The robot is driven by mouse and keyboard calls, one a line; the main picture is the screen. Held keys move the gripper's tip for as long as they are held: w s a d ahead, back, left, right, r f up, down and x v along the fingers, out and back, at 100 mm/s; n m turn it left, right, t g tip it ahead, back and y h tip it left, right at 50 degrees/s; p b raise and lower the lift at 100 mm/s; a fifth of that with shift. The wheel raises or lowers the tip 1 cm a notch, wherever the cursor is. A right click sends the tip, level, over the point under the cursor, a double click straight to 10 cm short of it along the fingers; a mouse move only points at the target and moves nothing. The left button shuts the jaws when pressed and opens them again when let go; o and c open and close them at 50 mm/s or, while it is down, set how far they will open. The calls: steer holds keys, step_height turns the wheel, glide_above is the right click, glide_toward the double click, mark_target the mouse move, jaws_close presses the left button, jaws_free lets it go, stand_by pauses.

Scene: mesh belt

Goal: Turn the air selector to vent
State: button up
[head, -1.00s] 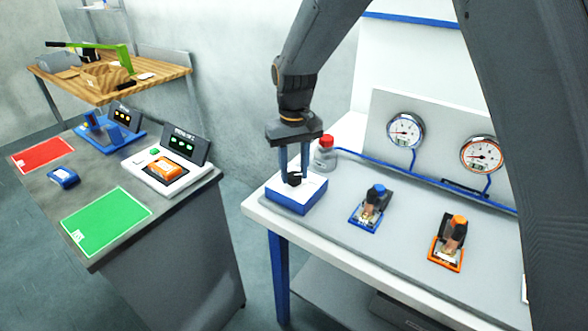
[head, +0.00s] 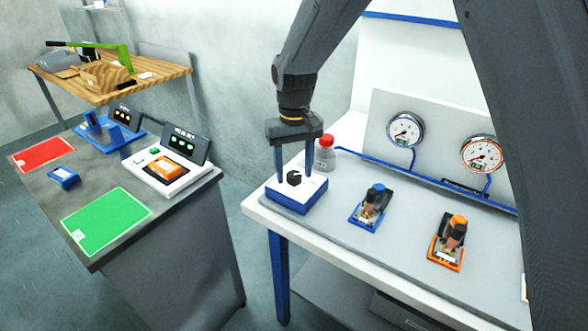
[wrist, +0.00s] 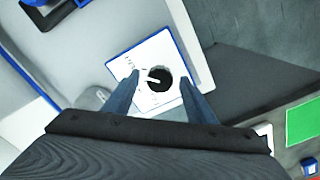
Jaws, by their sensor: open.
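The air selector is a blue box with a white top (head: 311,192) at the left corner of the white bench. A round black knob (head: 294,178) stands on its top. In the wrist view the knob (wrist: 160,81) carries a white pointer line toward the left of the picture; the label marks there are too small to read. My gripper (head: 294,172) is open, pointing down over the selector. Its two blue-grey fingers are spread to either side of the knob, apart from it in the wrist view (wrist: 160,84).
A red-capped bottle (head: 325,154) stands just behind the selector. A blue valve (head: 372,204) and an orange valve (head: 450,242) sit to the right, below two gauges (head: 405,130). A dark counter (head: 150,225) with a green mat (head: 106,220) is to the left.

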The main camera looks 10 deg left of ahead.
mark_target(294, 174)
step_height(294, 174, up, 8)
steer(key=shift+f+b, duration=0.1)
steer(key=shift+b, duration=1.1)
